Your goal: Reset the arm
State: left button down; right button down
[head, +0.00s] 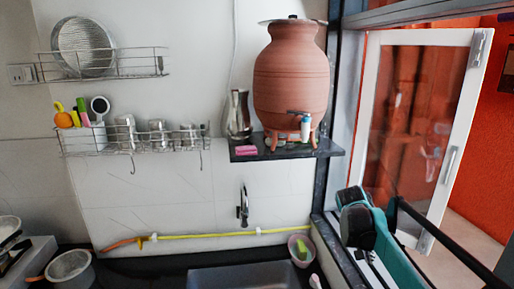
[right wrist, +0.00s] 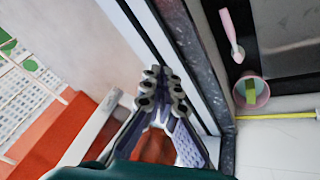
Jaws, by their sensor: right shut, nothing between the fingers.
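My right gripper (head: 357,215) is at the lower right of the head view, beside the window frame and well to the right of the clay pot. It also shows in the right wrist view (right wrist: 163,82), with its fingers shut and nothing held. The clay waterpot (head: 291,80) stands upright on a dark wall shelf (head: 330,150), with a lid on top and a blue and white tap low on its front. My gripper is apart from it. My left gripper is not in view.
An open white-framed window (head: 458,130) is close to my right arm. A pink cup (head: 300,250) stands by the sink (head: 243,277); the cup also shows in the right wrist view (right wrist: 251,92). Wire racks (head: 130,140) hang on the left wall. A metal jug (head: 238,115) stands beside the pot.

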jog(key=s+a+f+n+t+y+b, duration=0.1)
jog(key=s+a+f, duration=0.3)
jog(key=s, duration=0.4)
jog(key=s+a+f+n+t+y+b, duration=0.2)
jog(key=s+a+f, duration=0.3)
jog(key=s, duration=0.3)
jog(key=s+a+f+n+t+y+b, duration=0.1)
jog(key=s+a+f+n+t+b, duration=0.1)
jog(key=s+a+f, duration=0.3)
jog(key=s+a+n+b, duration=0.1)
jog(key=s, duration=0.3)
jog(key=shift+a+n+y, duration=0.25)
jog(key=shift+n+y, duration=0.15)
jog(key=shift+f, duration=0.1)
